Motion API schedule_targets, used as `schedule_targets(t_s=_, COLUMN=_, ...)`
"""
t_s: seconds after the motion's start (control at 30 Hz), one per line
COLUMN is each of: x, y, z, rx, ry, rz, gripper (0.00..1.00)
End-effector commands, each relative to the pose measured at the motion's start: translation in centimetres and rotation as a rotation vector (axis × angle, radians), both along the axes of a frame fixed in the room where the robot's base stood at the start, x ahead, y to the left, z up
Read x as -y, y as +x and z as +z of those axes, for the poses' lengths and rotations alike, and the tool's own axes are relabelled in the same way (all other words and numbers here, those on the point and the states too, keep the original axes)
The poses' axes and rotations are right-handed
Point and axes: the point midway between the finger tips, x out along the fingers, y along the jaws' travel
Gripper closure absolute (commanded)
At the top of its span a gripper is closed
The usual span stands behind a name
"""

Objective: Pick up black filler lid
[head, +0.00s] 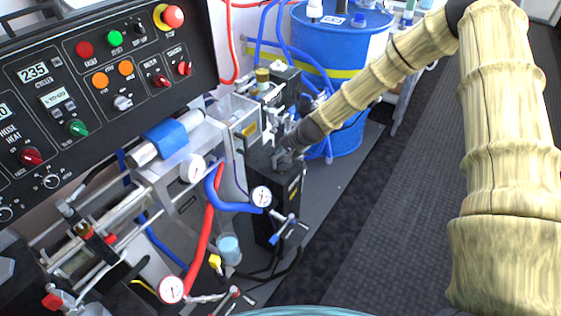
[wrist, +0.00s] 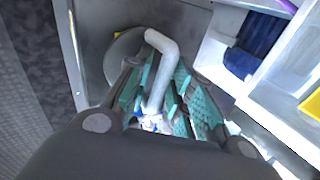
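A round dark grey disc (wrist: 116,62), which looks like the black filler lid, lies on a flat grey top in the wrist view. It is partly hidden by a bent light grey pipe and my fingers. My gripper (wrist: 168,84) has teal ribbed pads standing apart, with the pipe (wrist: 162,72) showing in the gap between them. I cannot tell whether the pads touch the pipe. In the head view my gripper (head: 284,162) points down at the top of a black tank (head: 277,209). I cannot make out the lid there.
A small clear-walled box (head: 238,118) and valve fittings stand close left of my gripper. A gauge (head: 261,196) and blue hose (head: 228,205) are in front. A blue drum (head: 335,75) stands behind. The dark floor at right is clear.

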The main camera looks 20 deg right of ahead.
Motion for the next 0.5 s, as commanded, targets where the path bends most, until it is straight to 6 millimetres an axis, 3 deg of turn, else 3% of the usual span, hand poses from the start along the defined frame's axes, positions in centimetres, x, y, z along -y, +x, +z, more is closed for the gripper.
schedule_targets(t_s=0.1, x=-0.01, y=0.0, z=0.02, rx=0.0, ry=0.0, rz=0.0, gripper=0.77)
schedule_targets(t_s=0.23, x=-0.02, y=-0.01, z=0.03, rx=0.0, ry=0.0, rz=0.0, gripper=0.99)
schedule_targets(t_s=0.5, x=-0.01, y=-0.02, z=0.04, rx=0.0, ry=0.0, rz=0.0, gripper=1.0)
